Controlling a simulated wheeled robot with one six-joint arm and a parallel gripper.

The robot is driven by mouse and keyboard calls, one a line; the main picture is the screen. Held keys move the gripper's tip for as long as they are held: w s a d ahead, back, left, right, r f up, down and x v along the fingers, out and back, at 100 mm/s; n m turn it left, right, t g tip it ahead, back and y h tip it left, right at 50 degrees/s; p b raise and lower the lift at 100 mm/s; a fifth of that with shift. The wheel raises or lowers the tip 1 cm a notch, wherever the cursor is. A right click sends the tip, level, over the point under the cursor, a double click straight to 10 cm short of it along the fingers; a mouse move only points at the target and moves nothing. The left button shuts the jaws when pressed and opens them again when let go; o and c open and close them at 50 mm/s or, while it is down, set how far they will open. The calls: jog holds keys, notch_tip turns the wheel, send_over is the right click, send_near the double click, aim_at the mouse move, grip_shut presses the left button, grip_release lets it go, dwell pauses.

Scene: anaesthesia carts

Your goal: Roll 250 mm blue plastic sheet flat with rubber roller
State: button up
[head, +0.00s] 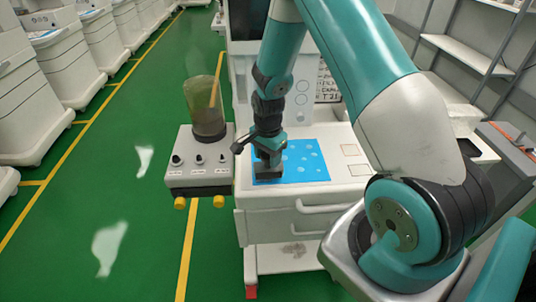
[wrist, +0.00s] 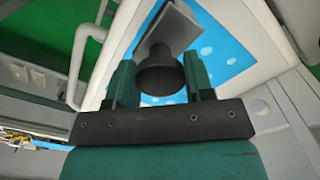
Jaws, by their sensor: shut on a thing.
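The blue plastic sheet (head: 308,160) lies on the white cart top, with several pale round spots on it. It also shows in the wrist view (wrist: 222,55). My gripper (head: 268,152) is over the left part of the sheet, pointing down. In the wrist view my gripper (wrist: 160,85) has its two teal fingers on either side of a dark round handle (wrist: 160,72). A grey flat-faced part (wrist: 173,27) lies beyond the handle, over the sheet; it seems to be the roller's head. Whether it touches the sheet is unclear. My gripper hides part of the sheet's left side.
A grey box with knobs (head: 199,180) and a cloudy cylinder (head: 206,108) stand left of the sheet. The cart's drawer handle (head: 330,207) is in front. A monitor (head: 247,20) rises behind. Bare cart top (head: 355,180) lies right of the sheet.

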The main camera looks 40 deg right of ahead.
jog(key=shift+f+b, duration=0.4)
jog(key=shift+f, duration=0.2)
dwell(0.4)
dwell(0.7)
jog(key=shift+w+d+b, duration=0.1)
jog(key=shift+w+d, duration=0.6)
jog(key=shift+w, duration=0.3)
jog(key=shift+w+d+b, duration=0.15)
jog(key=shift+w+d, duration=0.5)
jog(key=shift+w, duration=0.3)
jog(key=shift+w+d+b, duration=0.1)
jog(key=shift+w+d, duration=0.6)
jog(key=shift+w, duration=0.3)
jog(key=shift+w+d+r, duration=0.1)
jog(key=shift+w+d, duration=0.4)
jog(key=shift+w, duration=0.25)
jog(key=shift+w+d, duration=0.5)
jog(key=shift+w, duration=0.25)
jog(key=shift+w+d+b, duration=0.35)
jog(key=shift+w+d, duration=0.25)
jog(key=shift+w, duration=0.25)
jog(key=shift+w+d+b, duration=0.4)
jog(key=shift+w+d, duration=0.15)
jog(key=shift+w, duration=0.3)
jog(key=shift+w+d+b, duration=0.35)
jog(key=shift+w+d, duration=0.25)
jog(key=shift+w, duration=0.25)
jog(key=shift+r+p, duration=1.5)
jog(key=shift+r, duration=0.9)
jog(key=shift+a, duration=0.1)
